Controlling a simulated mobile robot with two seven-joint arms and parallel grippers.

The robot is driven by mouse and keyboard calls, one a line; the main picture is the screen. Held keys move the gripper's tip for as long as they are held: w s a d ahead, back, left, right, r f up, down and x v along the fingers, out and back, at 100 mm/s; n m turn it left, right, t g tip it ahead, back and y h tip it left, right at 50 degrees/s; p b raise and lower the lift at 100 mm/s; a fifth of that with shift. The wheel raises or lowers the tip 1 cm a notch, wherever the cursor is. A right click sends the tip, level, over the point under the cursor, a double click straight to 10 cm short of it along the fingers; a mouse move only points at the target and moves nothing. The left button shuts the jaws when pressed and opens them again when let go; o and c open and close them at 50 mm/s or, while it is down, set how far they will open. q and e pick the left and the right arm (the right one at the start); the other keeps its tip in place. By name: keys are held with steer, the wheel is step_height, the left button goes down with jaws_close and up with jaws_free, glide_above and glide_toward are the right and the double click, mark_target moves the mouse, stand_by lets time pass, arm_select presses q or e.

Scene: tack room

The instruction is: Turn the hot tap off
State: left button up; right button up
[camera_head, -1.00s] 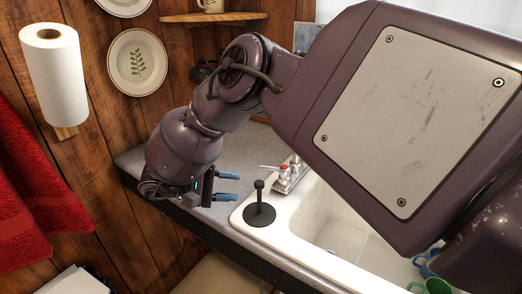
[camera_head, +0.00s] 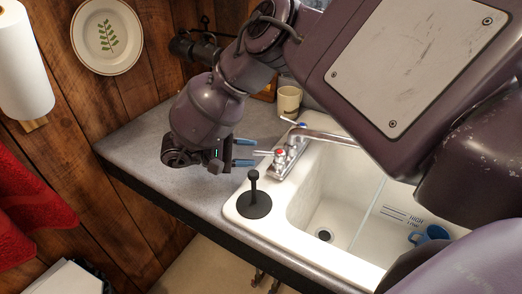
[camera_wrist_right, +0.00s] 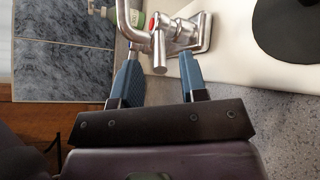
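The silver tap (camera_head: 291,150) stands on the sink's back left rim. Its hot handle (camera_head: 280,153) has a red mark and a short metal lever pointing left, toward my right gripper (camera_head: 254,152). That gripper is open, with its two blue fingertips apart at the lever's end. In the right wrist view, the hot handle's lever (camera_wrist_right: 160,54) lies between the open fingertips (camera_wrist_right: 160,62), with space on both sides. I cannot tell whether either finger touches it. The cold handle (camera_head: 298,124) has a blue mark. My left gripper is not in view.
A black plunger-like stopper (camera_head: 254,200) stands on the rim of the white sink (camera_head: 325,200), in front of the tap. A cream mug (camera_head: 289,101) stands behind the tap. A blue mug (camera_head: 432,234) is in the sink. The grey counter (camera_head: 135,150) is clear at left.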

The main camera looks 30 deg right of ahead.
mark_target(261, 153)
steer(key=shift+x, duration=1.85)
jaws_close()
